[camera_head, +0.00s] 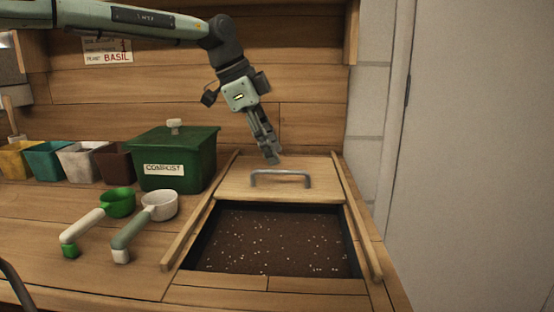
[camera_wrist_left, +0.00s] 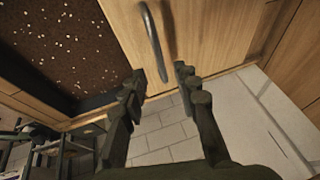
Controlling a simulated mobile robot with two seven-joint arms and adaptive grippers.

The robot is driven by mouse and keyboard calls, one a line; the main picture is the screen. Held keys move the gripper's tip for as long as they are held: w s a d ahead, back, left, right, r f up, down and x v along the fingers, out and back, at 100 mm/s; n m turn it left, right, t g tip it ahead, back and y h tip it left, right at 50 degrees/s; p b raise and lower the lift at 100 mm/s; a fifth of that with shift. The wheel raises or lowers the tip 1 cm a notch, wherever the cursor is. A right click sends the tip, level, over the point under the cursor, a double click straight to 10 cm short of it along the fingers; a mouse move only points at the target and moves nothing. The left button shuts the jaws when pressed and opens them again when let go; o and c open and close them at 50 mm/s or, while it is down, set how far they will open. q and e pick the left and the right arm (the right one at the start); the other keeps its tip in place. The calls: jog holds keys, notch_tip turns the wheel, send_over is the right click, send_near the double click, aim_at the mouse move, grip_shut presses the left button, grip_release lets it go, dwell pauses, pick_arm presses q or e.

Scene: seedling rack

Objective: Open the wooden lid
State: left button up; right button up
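The wooden lid (camera_head: 235,180) lies toward the back of its two side rails, and the front part of the bin is uncovered. My left gripper (camera_head: 270,158) points down above the lid, just behind the handle in the head view. In the left wrist view the fingers (camera_wrist_left: 158,80) are apart with nothing held between them. The handle (camera_wrist_left: 153,42) shows ahead of the fingertips on the lid (camera_wrist_left: 192,25), and I see no clear grip on it. My right gripper is not in view.
Dark speckled soil (camera_head: 270,240) fills the open bin, between wooden rails (camera_head: 200,212). Left of it lie a green scoop (camera_head: 118,203) and a white scoop (camera_head: 160,206). A green compost box (camera_head: 190,145) and several small pots stand behind. A wall is at the right.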

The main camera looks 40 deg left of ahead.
pick_arm(q)
jog(key=v, duration=0.8)
